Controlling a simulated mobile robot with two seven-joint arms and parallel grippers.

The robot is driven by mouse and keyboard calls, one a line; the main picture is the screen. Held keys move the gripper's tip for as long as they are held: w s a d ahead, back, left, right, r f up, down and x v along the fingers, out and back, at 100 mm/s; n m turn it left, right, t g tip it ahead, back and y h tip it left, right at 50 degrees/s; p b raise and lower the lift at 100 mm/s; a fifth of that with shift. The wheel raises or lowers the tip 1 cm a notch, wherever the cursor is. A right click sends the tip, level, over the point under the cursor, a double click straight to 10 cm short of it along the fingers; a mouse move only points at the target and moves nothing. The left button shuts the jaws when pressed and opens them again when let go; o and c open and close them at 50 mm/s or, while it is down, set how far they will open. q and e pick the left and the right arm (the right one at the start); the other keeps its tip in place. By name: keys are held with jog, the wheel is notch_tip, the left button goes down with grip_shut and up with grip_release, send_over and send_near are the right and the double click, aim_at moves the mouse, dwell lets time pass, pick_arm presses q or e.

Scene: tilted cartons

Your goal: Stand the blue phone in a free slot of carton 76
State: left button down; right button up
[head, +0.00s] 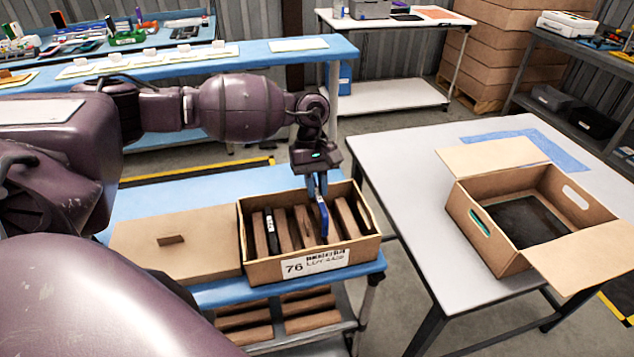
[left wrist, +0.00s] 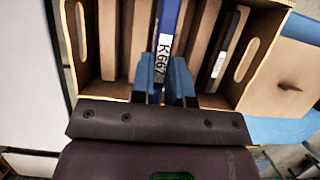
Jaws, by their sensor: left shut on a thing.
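Carton 76 (head: 262,268) stands open on the blue-topped bench, tilted, with its numbered label on the front; its wall also shows in the left wrist view (left wrist: 255,70). Brown dividers split it into slots. A black phone (head: 271,226) stands in a slot toward the left, and it shows at the right in the left wrist view (left wrist: 224,50). My left gripper (head: 317,190) is shut on the blue phone (head: 323,219), which is upright with its lower part down between dividers. In the left wrist view the blue phone (left wrist: 168,30) carries a white label. Whether it touches the slot's bottom is hidden.
A cardboard lid (head: 175,245) lies left of the carton. Another open carton (head: 485,235) stands on the grey table (head: 400,165) to the right. A blue bench (head: 270,58) with phones and trays runs along the back. Brown boxes sit on the shelf below carton 76.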

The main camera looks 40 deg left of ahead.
pick_arm(q)
jog(key=shift+f+b, duration=0.4)
jog(key=shift+f, duration=1.35)
jog(key=shift+f+b, duration=0.75)
jog(key=shift+f, duration=0.25)
jog(key=shift+f+b, duration=0.4)
jog(key=shift+f, duration=0.7)
jog(key=shift+f+b, duration=0.2)
jog(key=shift+b, duration=0.15)
pick_arm(e)
jog(key=f, duration=0.1)
jog(key=w+f, duration=0.1)
jog(key=shift+a+f, duration=0.25)
jog(key=shift+f, duration=0.1)
jog(key=shift+s+d+f, duration=0.1)
jog(key=shift+s+f, duration=0.05)
jog(key=shift+f, duration=0.05)
pick_arm(q)
jog(key=shift+f, duration=0.2)
pick_arm(e)
jog(key=shift+s+f, duration=0.1)
jog(key=shift+f, duration=0.2)
